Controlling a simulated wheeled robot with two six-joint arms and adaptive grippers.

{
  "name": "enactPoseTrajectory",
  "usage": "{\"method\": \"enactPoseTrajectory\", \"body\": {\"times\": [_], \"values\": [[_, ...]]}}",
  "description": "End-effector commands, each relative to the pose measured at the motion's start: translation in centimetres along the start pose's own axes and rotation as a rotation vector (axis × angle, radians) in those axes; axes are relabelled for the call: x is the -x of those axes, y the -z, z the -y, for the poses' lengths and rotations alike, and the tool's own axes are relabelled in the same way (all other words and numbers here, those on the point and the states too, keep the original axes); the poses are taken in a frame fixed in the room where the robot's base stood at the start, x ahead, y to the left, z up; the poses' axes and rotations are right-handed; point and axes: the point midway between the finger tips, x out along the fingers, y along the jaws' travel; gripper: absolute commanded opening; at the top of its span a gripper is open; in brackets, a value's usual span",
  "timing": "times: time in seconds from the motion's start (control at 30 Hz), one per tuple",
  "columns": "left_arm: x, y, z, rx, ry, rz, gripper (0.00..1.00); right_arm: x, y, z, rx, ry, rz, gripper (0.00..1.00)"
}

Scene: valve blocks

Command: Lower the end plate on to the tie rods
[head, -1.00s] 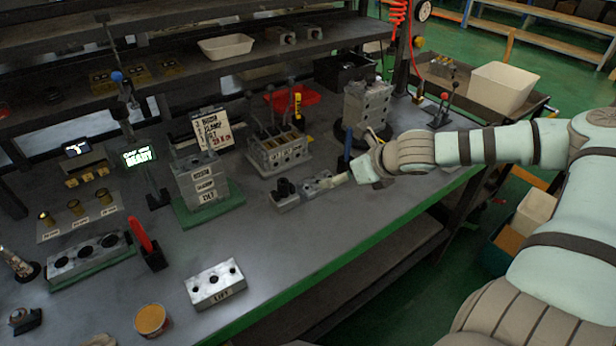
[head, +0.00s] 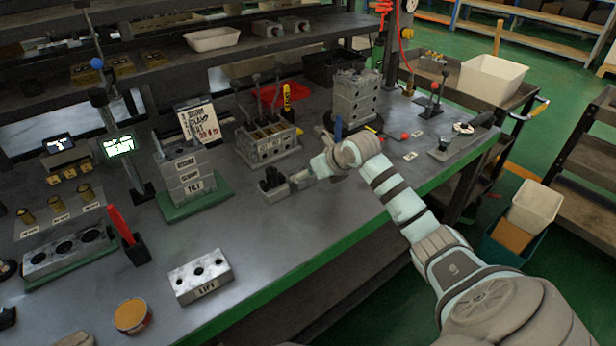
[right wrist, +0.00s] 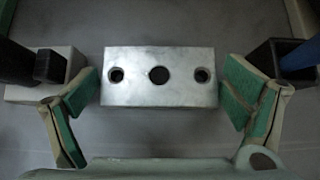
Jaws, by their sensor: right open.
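A grey metal plate with three holes (right wrist: 160,76), which looks like the end plate, lies flat on the bench in the right wrist view. In the head view part of it (head: 301,179) shows beside my right gripper (head: 318,168). In the wrist view my right gripper (right wrist: 158,110) is open, one finger on each side of the plate, with gaps between. A stack of grey blocks (head: 355,98) stands upright on a dark round base behind my gripper. A labelled stack (head: 190,177) stands on a green base to the left. I cannot make out the tie rods. My left gripper is out of view.
A blue-handled tool (head: 338,129) stands close by on the other side. A lever block (head: 268,143) is behind. A block marked LIFT (head: 201,276) lies nearer the front edge, with clear bench around it.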

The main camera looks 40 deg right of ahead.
Motion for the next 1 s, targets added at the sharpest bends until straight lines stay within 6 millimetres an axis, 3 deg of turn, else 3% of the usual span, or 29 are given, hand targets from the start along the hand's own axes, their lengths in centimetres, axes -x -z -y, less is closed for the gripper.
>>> {"method": "enactPoseTrajectory", "body": {"times": [0.07,0.3,0.37,0.6,0.77,1.0], "values": [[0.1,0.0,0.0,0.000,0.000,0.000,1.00,0.1,-0.1,0.0,0.001,0.000,0.000,0.93],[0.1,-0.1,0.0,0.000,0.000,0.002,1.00,0.1,-0.1,0.0,0.001,0.000,0.001,0.56],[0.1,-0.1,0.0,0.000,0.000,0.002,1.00,0.1,-0.1,0.0,0.001,0.000,0.003,0.50],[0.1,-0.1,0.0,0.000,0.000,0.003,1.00,0.2,-0.3,0.0,0.001,0.001,0.003,0.50],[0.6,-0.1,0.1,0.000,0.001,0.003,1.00,1.4,-1.5,0.0,0.002,0.001,0.004,0.50],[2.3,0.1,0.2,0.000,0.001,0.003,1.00,6.3,-6.5,0.0,0.002,0.001,0.009,0.50]]}}
